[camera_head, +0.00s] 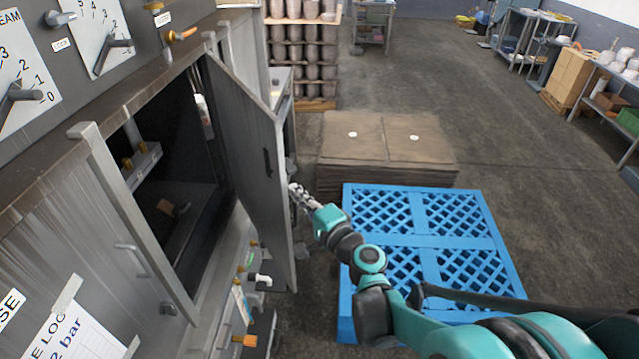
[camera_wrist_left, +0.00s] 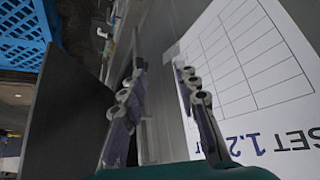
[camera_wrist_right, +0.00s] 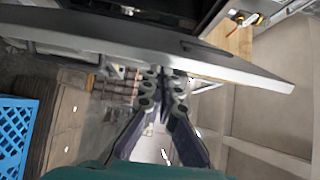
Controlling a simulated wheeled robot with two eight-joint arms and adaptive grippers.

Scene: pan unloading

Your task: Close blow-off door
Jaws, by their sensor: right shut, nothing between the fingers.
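The blow-off door (camera_head: 240,140) is a grey hinged panel standing open from the dark opening (camera_head: 170,190) in the cabinet on the left. It has a dark slot handle on its face. My right gripper (camera_head: 294,188) is shut and empty, just right of the door's outer face; I cannot tell if they touch. In the right wrist view the door's edge (camera_wrist_right: 235,68) crosses just beyond the shut fingers (camera_wrist_right: 162,75). My left gripper (camera_wrist_left: 158,85) shows only in its wrist view, open and empty, near the cabinet front with a printed sheet (camera_wrist_left: 245,75).
A blue pallet (camera_head: 430,240) and stacked brown sheets (camera_head: 385,145) stand on the floor right of the door. A rack of pots (camera_head: 300,55) is behind. Valves and pipes (camera_head: 250,280) lie below the opening. Open floor extends at the back right.

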